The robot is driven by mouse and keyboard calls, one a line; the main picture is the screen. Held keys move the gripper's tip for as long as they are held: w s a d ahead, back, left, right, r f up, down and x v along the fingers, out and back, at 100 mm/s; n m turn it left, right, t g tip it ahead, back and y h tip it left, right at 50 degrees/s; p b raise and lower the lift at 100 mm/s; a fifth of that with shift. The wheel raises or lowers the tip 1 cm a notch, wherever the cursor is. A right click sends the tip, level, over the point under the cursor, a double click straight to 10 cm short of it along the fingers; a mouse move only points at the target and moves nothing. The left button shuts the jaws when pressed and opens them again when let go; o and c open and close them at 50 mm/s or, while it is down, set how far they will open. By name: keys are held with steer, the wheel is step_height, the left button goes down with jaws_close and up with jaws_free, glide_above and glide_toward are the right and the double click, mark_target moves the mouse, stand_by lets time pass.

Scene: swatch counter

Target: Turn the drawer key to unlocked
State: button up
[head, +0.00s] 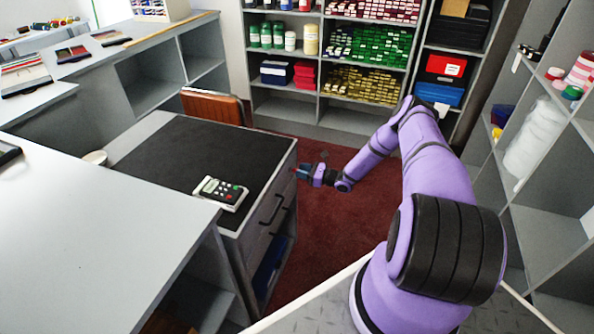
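My gripper (302,172) is at the end of the purple arm, level with the upper right of the drawer cabinet's front (262,232), close to its edge. A small reddish spot shows by the fingertips at the cabinet face. It is too small to tell whether it is the key, and I cannot tell whether the gripper touches it. The finger opening is too small to make out. The drawer front carries dark bar handles (272,209). No key can be clearly seen, so its turn cannot be read.
A keypad device (220,193) lies on the cabinet's black top (190,150). A brown chair (212,106) stands behind it. Grey counters fill the left, and stocked shelves (330,75) stand at the back and right. Red carpet (335,225) is open beside the cabinet.

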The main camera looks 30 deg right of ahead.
steer(key=shift+x, duration=1.3)
steer(key=shift+c, duration=0.4)
jaws_close()
